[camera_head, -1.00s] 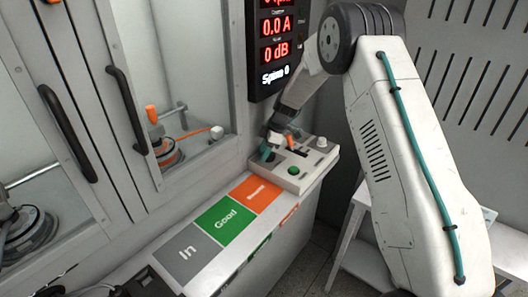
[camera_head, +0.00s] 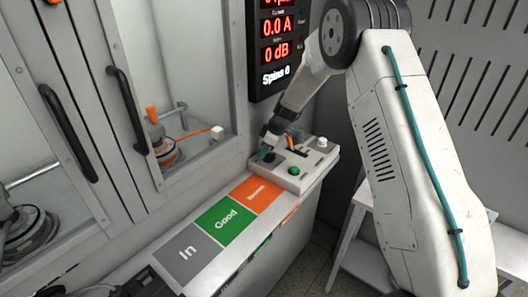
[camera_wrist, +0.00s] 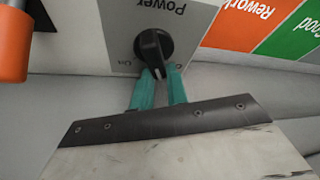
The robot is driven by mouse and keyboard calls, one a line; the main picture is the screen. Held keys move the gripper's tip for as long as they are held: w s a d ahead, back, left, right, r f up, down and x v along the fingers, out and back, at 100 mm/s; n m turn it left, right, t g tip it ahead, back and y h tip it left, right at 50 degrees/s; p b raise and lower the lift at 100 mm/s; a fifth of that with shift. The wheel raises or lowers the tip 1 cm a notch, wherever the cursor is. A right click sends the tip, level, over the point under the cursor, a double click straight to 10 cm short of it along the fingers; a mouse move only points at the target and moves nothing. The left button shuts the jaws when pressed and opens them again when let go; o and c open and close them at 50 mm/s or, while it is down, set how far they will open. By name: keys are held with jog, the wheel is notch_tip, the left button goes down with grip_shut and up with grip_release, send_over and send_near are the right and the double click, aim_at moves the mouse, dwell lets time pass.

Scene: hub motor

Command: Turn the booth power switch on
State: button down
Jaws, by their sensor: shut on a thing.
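The power switch is a black rotary knob (camera_wrist: 153,46) on a light panel, under an upside-down "Power" label. In the wrist view its pointer end faces down towards my gripper. My gripper (camera_wrist: 158,72) has two teal fingers, shut on that pointer end. The small position marks beside the knob are partly covered and hard to read. In the head view my gripper (camera_head: 266,154) is at the left end of the control box (camera_head: 311,178) and hides the knob there.
An orange handle (camera_wrist: 13,45) stands close beside the knob. A green button (camera_head: 294,171) and a white knob (camera_head: 322,143) are on the box. Rework, Good and In labels (camera_head: 225,216) line the ledge. A display (camera_head: 277,45) reads 0.0 A and 0 dB.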

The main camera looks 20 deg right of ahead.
jog(key=m, duration=0.3)
jog(key=shift+w+d+t+h, duration=0.1)
jog(key=shift+t+h, duration=0.3)
jog(key=m, duration=0.1)
jog(key=m+h, duration=0.1)
jog(key=m, duration=0.2)
jog(key=shift+w+d+t, duration=0.15)
jog(key=shift+d+t, duration=0.15)
jog(key=shift+t, duration=0.1)
jog(key=m+h, duration=0.1)
jog(key=m, duration=0.2)
jog(key=shift+d+m+h, duration=0.2)
jog(key=shift+m+h, duration=0.2)
jog(key=shift+d+f+m+h, duration=0.15)
jog(key=shift+m+h, duration=0.1)
jog(key=shift+m, duration=0.45)
jog(key=shift+d+r+m+h, duration=0.1)
jog(key=shift+m+h, duration=0.15)
jog(key=shift+m, duration=0.45)
jog(key=c, duration=1.4)
grip_release()
